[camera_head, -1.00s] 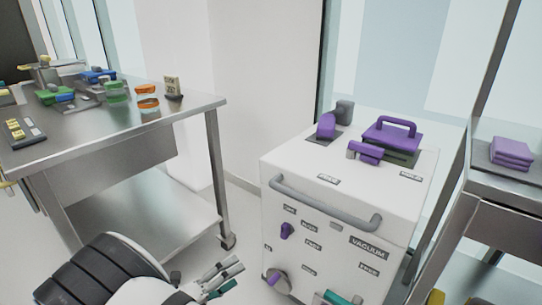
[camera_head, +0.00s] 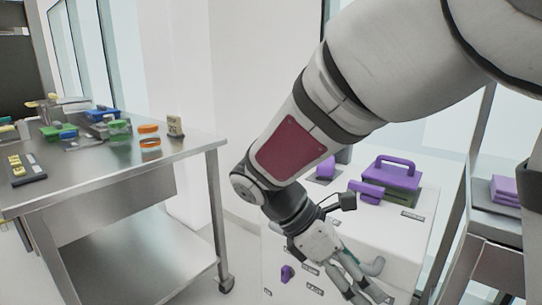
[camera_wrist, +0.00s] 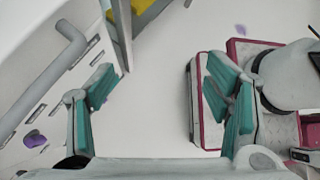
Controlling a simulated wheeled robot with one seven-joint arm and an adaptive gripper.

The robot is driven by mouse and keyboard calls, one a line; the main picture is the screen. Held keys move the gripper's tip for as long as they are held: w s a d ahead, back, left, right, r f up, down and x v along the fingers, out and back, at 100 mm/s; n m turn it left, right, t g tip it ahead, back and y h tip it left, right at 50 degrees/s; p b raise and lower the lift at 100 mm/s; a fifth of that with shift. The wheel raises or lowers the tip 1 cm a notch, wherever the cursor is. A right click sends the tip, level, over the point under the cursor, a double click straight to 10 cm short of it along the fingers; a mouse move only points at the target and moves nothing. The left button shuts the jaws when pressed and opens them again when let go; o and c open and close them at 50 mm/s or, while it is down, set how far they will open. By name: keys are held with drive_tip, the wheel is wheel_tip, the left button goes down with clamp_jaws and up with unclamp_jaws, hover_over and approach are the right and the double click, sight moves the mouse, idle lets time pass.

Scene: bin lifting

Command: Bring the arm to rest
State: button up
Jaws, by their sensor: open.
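My arm reaches down across the head view from the upper right. My gripper (camera_head: 368,287) hangs low in front of the white machine (camera_head: 405,232), pointing down and to the right. In the wrist view my gripper (camera_wrist: 168,88) has its two teal-padded fingers wide apart, with only pale floor between them. It holds nothing. The machine's front and its grey bar handle (camera_wrist: 52,75) lie left of the fingers in the wrist view, apart from them. My arm and gripper hide much of the machine's front in the head view.
A steel table (camera_head: 120,165) with small coloured items stands at left. Purple-handled parts (camera_head: 392,172) sit on the machine's top. Floor shows between the left table and the machine.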

drive_tip(key=s+d+r+m+y, duration=0.2)
drive_tip(key=s+d+m, duration=0.1)
drive_tip(key=s+m, duration=0.25)
drive_tip(key=s+d+r+m+y, duration=0.3)
drive_tip(key=s+m, duration=0.1)
drive_tip(key=s, duration=0.2)
drive_tip(key=s+a+f+m+t+y, duration=0.2)
drive_tip(key=s+m+y, duration=0.2)
drive_tip(key=s+m, duration=0.6)
wheel_tip(320, 180, up, 30)
drive_tip(key=d+n+t+p, duration=0.1)
drive_tip(key=t+p, duration=0.2)
drive_tip(key=p, duration=2.4)
drive_tip(key=shift+s+t+p, duration=0.4)
